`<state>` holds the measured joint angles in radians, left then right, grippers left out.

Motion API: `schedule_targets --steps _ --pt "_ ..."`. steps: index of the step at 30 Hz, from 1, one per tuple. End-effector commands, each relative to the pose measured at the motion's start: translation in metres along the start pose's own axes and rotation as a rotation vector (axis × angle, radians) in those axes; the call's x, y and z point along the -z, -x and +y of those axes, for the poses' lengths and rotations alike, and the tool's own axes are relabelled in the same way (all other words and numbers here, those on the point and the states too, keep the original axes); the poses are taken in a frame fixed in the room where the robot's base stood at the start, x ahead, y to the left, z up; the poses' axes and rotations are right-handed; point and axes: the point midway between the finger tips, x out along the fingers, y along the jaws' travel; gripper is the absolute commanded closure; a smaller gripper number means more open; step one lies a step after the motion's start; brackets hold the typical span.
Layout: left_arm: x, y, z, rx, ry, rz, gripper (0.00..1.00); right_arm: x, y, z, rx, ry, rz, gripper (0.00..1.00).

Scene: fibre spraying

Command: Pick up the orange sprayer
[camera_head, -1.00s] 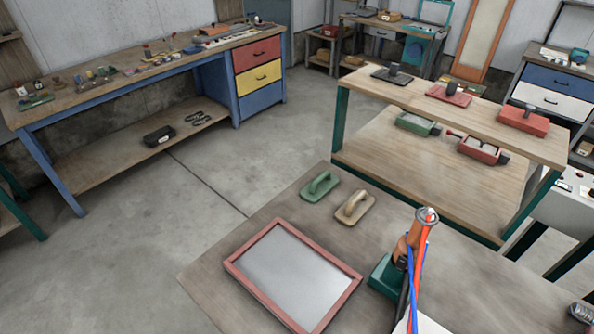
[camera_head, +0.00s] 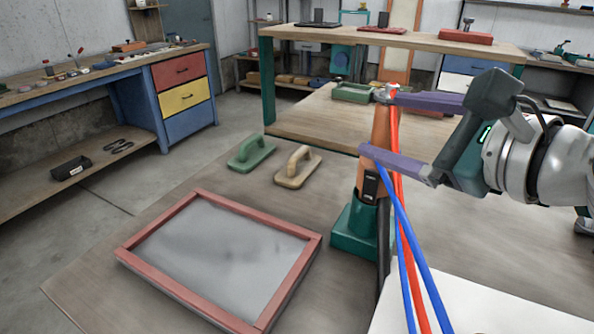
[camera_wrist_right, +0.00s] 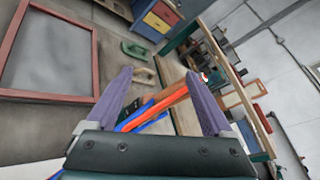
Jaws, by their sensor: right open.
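The orange sprayer (camera_head: 379,130) stands upright in a dark green holder (camera_head: 354,238) on the near table, with a red hose (camera_head: 398,190) and blue hoses (camera_head: 398,225) hanging from it. My right gripper (camera_head: 376,122) comes in from the right and is open. Its upper finger is near the nozzle and its lower finger crosses the sprayer's body in the picture. In the right wrist view the sprayer (camera_wrist_right: 180,95) slants across the space between the purple fingers (camera_wrist_right: 158,75). I cannot tell whether they touch it. My left gripper is not in view.
A red-framed grey panel (camera_head: 215,262) lies at the table's left. A green float (camera_head: 251,153) and a beige float (camera_head: 298,168) sit behind it. A white surface (camera_head: 470,310) is at the front right. A wooden two-level bench (camera_head: 320,125) stands beyond.

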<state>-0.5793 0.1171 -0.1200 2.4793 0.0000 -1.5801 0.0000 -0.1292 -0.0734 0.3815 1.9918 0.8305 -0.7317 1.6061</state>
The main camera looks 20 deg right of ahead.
Motion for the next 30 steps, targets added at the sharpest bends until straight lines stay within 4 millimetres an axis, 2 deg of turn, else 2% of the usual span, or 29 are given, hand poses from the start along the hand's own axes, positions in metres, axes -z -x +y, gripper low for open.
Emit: schedule_targets --steps 1,3,7,12,18,25,30 --pt "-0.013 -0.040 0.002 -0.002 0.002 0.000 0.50 0.032 -0.013 0.009 0.066 -0.149 -0.021 0.14" --pt "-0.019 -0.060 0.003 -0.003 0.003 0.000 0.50 0.050 -0.019 0.001 0.146 -0.338 -0.053 0.14" --pt "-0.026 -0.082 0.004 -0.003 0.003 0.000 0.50 0.074 -0.024 -0.011 0.249 -0.592 -0.105 0.14" --pt "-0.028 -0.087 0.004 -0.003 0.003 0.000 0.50 0.082 -0.030 -0.022 0.297 -0.720 -0.139 0.14" --pt "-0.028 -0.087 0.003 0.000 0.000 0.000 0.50 0.080 -0.058 -0.033 0.297 -0.724 -0.140 0.14" --pt "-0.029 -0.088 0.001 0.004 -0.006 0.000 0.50 0.078 -0.078 -0.038 0.296 -0.720 -0.138 0.14" --pt "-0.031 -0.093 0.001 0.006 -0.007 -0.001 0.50 0.075 -0.104 -0.043 0.296 -0.719 -0.138 0.14"
